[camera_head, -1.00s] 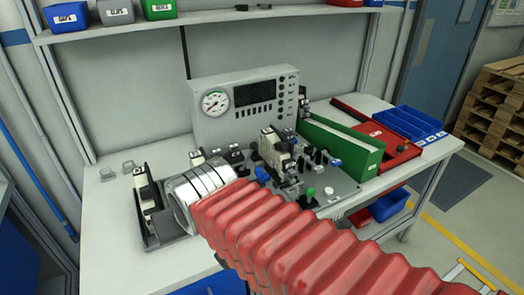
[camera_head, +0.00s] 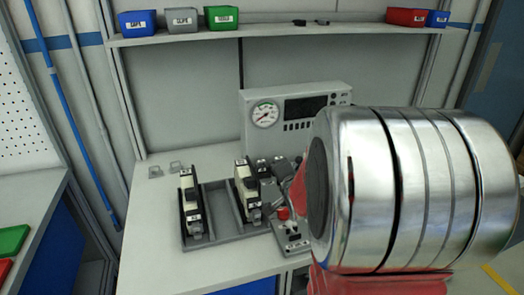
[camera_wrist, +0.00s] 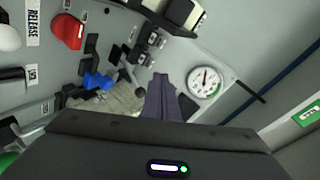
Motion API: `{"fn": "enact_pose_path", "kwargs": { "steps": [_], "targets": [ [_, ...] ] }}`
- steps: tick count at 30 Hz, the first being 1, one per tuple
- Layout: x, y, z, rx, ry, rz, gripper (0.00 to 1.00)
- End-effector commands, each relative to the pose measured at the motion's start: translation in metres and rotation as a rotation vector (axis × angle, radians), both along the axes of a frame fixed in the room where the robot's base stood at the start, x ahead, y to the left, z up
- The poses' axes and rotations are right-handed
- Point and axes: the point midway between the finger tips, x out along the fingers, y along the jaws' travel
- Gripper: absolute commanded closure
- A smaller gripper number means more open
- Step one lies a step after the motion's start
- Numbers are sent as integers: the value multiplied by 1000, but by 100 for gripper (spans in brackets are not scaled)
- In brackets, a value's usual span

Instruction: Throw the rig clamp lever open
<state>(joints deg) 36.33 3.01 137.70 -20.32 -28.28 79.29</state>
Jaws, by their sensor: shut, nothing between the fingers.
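In the wrist view the fingers of my gripper (camera_wrist: 160,82) are together and hold nothing. They point at the rig's grey plate (camera_wrist: 240,45). A blue handle (camera_wrist: 98,80) sits on dark fittings left of the fingertips, apart from them in the picture. A red knob (camera_wrist: 68,32) is farther up and left, beside a RELEASE label (camera_wrist: 33,22). I cannot tell for certain which part is the clamp lever.
A gauge (camera_wrist: 205,82) is right of the fingers; the gauge box (camera_head: 255,98) stands at the back of the bench. A dark tray (camera_head: 222,212) holds upright black-and-white units. A red button (camera_head: 283,213) is on a small panel. The bench's left front (camera_head: 160,270) is clear.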

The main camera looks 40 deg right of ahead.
Motion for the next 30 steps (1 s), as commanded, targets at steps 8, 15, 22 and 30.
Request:
{"fn": "enact_pose_path", "kwargs": {
  "steps": [8, 15, 22, 30],
  "targets": [
    [-10, -65, -32, 238, -278, -129, 100],
    [-32, -105, -53, 455, -523, -192, 100],
    [-45, -119, -60, 563, -641, -206, 100],
    [-46, -119, -60, 567, -647, -204, 100]
  ]
}}
